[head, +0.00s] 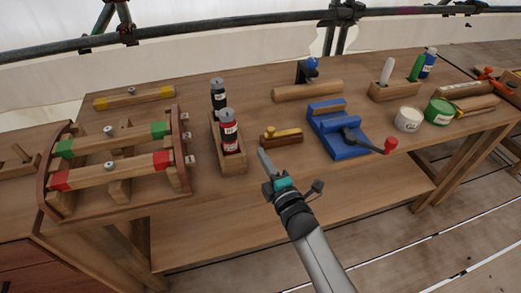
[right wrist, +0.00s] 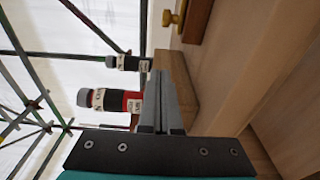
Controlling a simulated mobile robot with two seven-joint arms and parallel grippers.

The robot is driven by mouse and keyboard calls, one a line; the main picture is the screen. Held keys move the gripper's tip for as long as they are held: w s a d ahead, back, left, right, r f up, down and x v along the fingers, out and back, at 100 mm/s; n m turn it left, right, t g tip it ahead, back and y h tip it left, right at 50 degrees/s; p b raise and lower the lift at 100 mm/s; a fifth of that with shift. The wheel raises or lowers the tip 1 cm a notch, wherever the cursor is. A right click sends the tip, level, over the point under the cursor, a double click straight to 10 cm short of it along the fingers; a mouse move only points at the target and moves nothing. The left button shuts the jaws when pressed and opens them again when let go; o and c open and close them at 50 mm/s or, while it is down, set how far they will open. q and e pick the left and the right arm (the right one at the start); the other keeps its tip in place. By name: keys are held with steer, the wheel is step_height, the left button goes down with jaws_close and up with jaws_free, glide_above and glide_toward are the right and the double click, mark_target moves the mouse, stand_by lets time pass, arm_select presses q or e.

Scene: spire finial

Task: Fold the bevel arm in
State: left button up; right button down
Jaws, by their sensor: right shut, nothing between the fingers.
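A small dark wooden tool with a yellow, brass-coloured piece along its top (head: 282,136) lies in the middle of the bench; it looks like the bevel, though its arm is too small to make out surely. In the right wrist view its wooden body (right wrist: 197,20) and a brass knob (right wrist: 171,18) show at the top edge, cut off by the frame. My right gripper (head: 263,155) is just left of and nearer than this tool, apart from it. Its fingers (right wrist: 160,103) are closed together and empty. My left gripper is out of view.
A wooden holder (head: 232,163) with a red bottle (head: 229,130) and a dark bottle (head: 218,97) stands left of my gripper. A blue vise (head: 335,138) with a red-knobbed handle (head: 390,146) is to the right. A wooden rack (head: 112,165) stands at the left.

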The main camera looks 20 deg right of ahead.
steer(key=shift+s+d+f, duration=0.1)
steer(key=shift+s+d, duration=0.35)
steer(key=shift+s, duration=0.2)
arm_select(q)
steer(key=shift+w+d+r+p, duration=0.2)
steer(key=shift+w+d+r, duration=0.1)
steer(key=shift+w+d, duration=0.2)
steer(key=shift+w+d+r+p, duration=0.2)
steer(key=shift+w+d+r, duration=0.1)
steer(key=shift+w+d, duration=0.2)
arm_select(e)
steer(key=s, duration=0.5)
steer(key=shift+s+d, duration=0.2)
steer(key=shift+s, duration=0.2)
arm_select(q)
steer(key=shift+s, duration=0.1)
